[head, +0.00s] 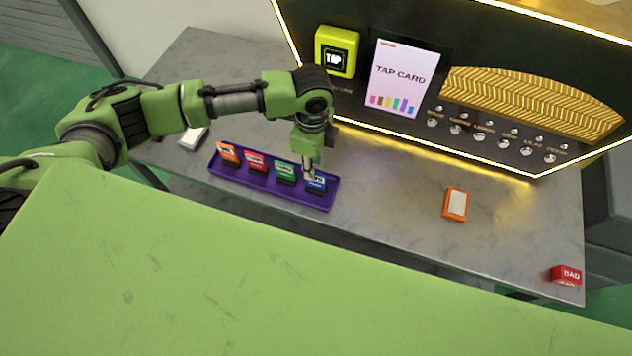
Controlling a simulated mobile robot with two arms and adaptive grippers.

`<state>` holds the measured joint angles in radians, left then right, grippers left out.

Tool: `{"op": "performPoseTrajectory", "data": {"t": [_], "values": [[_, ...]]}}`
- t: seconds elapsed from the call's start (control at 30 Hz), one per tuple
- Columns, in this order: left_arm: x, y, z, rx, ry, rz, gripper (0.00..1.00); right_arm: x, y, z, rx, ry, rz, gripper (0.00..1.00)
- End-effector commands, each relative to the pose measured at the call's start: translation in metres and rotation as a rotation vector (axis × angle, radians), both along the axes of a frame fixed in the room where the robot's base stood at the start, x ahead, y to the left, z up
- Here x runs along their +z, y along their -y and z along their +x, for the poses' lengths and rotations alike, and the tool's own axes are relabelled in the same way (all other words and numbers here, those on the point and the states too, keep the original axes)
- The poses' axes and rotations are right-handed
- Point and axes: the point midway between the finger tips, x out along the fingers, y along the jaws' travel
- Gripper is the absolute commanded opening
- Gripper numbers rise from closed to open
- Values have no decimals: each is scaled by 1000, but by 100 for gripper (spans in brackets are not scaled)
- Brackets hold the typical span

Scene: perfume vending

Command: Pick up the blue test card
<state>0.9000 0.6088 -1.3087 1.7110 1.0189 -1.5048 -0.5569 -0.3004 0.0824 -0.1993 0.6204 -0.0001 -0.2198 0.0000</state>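The blue test card (317,185) stands at the right end of a purple tray (264,191) on the grey table. Orange (228,153), red (256,162) and green (286,171) cards stand in a row to its left in the same tray. My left gripper (310,172) points down from above at the blue card's top edge. Its fingertips are small and overlap the card, so I cannot tell whether they are closed on it. My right gripper is not in view.
The vending machine (490,90) stands behind, with a yellow tap reader (337,52) and a "TAP CARD" screen (403,78). An orange-edged white item (456,204) and a red "BAD" block (566,275) are on the right of the table. The table between tray and orange item is clear.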

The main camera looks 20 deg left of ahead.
Motion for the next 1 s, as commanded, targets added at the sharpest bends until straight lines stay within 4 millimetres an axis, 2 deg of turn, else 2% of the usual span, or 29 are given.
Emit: {"op": "performPoseTrajectory", "data": {"t": [0.27, 0.53, 0.83, 0.93, 1.0], "values": [[-22, 3, -1, -1, 0, 0, 25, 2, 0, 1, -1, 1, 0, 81], [-60, 8, -1, 0, 1, 0, 25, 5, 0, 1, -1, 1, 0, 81], [-65, 8, -1, 0, 2, -1, 25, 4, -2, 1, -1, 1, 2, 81], [-65, 8, -1, 0, 2, -1, 0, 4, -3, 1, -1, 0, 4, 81], [-64, 8, -1, 0, 2, -1, 0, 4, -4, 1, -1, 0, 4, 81]]}}
